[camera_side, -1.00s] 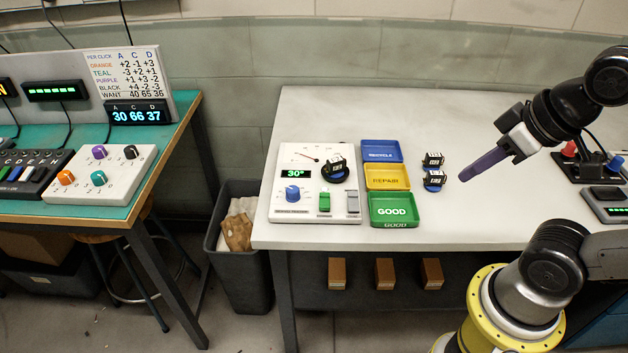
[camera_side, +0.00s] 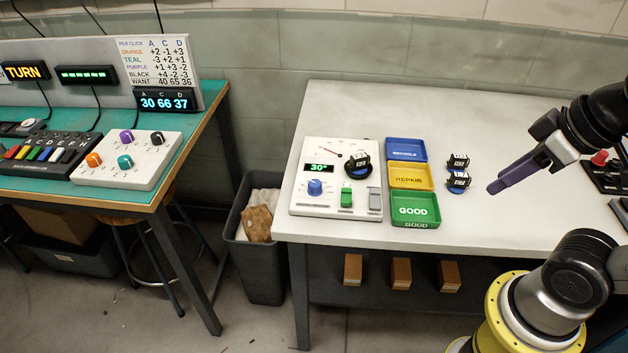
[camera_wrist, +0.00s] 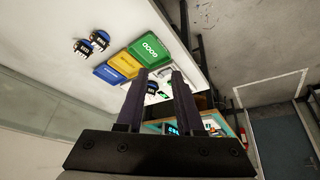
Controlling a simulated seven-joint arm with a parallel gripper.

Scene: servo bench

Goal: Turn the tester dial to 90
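The white tester panel (camera_side: 335,212) lies at the left end of the white bench in the side view. Its blue dial (camera_side: 315,187) sits at the lower left, below a green readout (camera_side: 319,168) showing 30°. A gauge with a red needle (camera_side: 332,154) is above. A black servo (camera_side: 357,157) sits on the panel's upper right. My gripper (camera_side: 492,188) is above the bench, well to the right of the tester and apart from everything. In the wrist view, its two fingers (camera_wrist: 160,74) stand apart with nothing held. The dial cannot be made out there.
Blue (camera_side: 407,141), yellow (camera_side: 411,186) and green (camera_side: 415,224) trays stand right of the tester. Two servos (camera_side: 458,170) lie beyond them. A green switch (camera_side: 347,198) and a grey one (camera_side: 375,199) are near the dial. The bench between servos and gripper is clear.

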